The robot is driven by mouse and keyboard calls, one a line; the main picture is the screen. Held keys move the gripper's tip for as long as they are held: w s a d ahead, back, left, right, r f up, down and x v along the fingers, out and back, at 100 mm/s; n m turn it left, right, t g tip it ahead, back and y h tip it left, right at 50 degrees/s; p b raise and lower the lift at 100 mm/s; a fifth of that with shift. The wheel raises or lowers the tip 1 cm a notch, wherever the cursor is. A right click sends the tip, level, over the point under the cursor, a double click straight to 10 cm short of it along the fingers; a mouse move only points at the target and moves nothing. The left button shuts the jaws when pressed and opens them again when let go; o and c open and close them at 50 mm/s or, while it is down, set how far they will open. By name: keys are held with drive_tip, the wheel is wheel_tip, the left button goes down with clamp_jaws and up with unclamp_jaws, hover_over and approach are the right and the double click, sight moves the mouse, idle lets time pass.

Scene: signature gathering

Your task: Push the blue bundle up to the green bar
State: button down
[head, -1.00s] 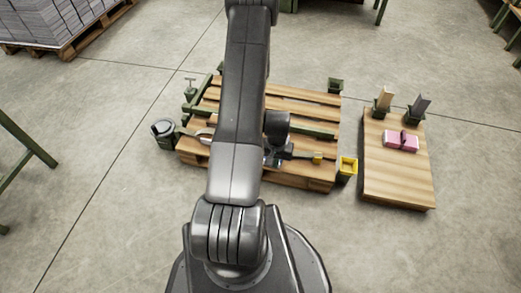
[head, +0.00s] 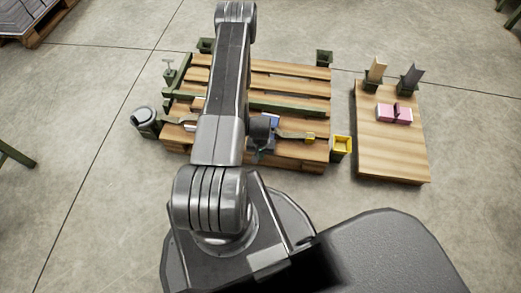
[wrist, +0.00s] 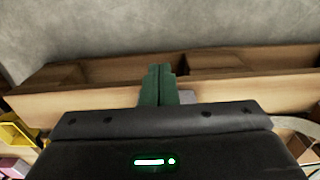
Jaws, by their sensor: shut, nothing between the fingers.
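The blue bundle (head: 273,120) lies on the wooden pallet (head: 290,150) in the head view, partly hidden behind the dark wrist of my arm. The green bar (head: 287,105) runs across the pallet just beyond it; its left part is hidden by my arm. I cannot tell whether bundle and bar touch. My gripper (wrist: 158,85) shows in the wrist view, its green fingers shut together and empty, over the pallet's edge boards. In the head view it is on the near side of the bundle, mostly hidden under the wrist.
A pink bundle (head: 394,114) lies on the right board (head: 391,158). A second green bar (head: 180,92) edges the pallet's left side. A round-topped container (head: 144,117) stands left.

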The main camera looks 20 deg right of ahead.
drive_tip(key=shift+w+d+f+b, duration=0.2)
drive_tip(key=shift+w+d+f, duration=0.2)
drive_tip(key=shift+w, duration=0.15)
drive_tip(key=shift+w+d+f+b, duration=0.15)
drive_tip(key=shift+w+d+f, duration=0.2)
drive_tip(key=shift+w, duration=0.25)
drive_tip(key=shift+w+d+f+b, duration=0.2)
drive_tip(key=shift+w+d+f, duration=0.2)
drive_tip(key=shift+w, duration=0.15)
drive_tip(key=w+d+b, duration=0.1)
drive_tip(key=w, duration=0.1)
drive_tip(key=w+d+b, duration=0.1)
drive_tip(key=b, duration=0.1)
drive_tip(key=shift+w+d+f, duration=0.1)
drive_tip(key=shift+w+f, duration=0.1)
drive_tip(key=shift+w, duration=0.2)
drive_tip(key=shift+w+d+r, duration=0.2)
drive_tip(key=shift+w+d, duration=0.05)
drive_tip(key=shift+w, duration=0.2)
